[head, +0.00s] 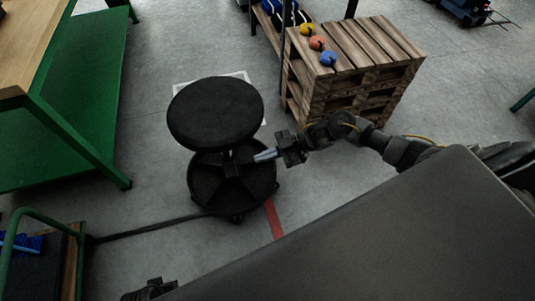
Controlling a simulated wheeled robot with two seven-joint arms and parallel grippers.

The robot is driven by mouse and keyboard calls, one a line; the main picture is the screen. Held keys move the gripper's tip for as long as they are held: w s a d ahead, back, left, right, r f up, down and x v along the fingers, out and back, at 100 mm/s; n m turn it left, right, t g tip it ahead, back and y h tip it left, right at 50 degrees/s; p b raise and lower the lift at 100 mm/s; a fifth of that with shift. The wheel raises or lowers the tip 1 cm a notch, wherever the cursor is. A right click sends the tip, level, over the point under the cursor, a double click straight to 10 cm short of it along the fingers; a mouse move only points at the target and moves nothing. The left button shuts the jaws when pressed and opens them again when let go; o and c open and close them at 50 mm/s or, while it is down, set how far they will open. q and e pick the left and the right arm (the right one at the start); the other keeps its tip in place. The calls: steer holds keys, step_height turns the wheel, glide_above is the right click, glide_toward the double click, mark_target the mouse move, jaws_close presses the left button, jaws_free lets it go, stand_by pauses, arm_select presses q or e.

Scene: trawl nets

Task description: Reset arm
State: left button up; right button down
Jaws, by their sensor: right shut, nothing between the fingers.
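My right arm comes in from the right, and its gripper (258,157) is shut and empty. In the picture it overlaps the base of a black round stool, near the stool's stem; I cannot tell whether it touches. A small dark part of my left gripper (150,289) shows at the bottom edge, mostly hidden by my own body. Its fingers cannot be made out.
The black stool (215,112) stands on the grey floor. A wooden pallet stack (365,75) with yellow, orange and blue items on top is behind my right arm. A green-framed bench (75,60) stands at left, a green-railed cart (40,225) at lower left.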

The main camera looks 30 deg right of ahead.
steer(key=shift+s+d+r, duration=0.15)
steer(key=shift+d, duration=0.45)
